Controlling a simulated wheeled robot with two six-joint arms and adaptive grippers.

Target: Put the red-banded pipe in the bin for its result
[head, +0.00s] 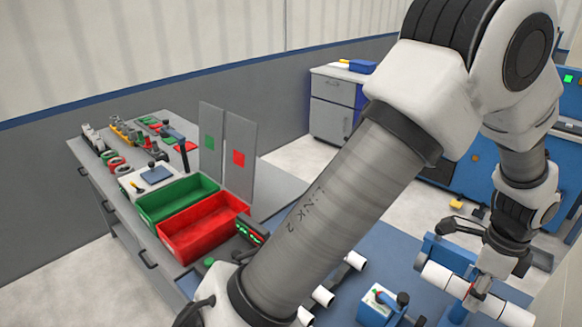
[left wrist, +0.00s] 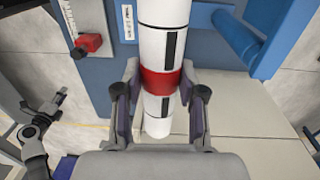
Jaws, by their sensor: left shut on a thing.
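The red-banded pipe is white with a red band (left wrist: 161,83) and dark stripes. In the left wrist view, my left gripper (left wrist: 160,108) is shut around it at the band. In the head view, my left gripper (head: 478,289) is at the lower right, on the white pipe (head: 440,277), beside a blue fixture; its band is mostly hidden. Whether the pipe touches the fixture is unclear. The green bin (head: 146,207) and red bin (head: 187,249) stand side by side on the left bench, far from this gripper. A dark jointed part at the left wrist view's left edge may be my right gripper.
Two grey panels with a green square (head: 210,142) and a red square (head: 239,158) stand behind the bins. Several white pipe pieces (head: 323,296) lie at the bottom middle. A blue machine (head: 572,110) at the right shows a green light. My left arm crosses the middle.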

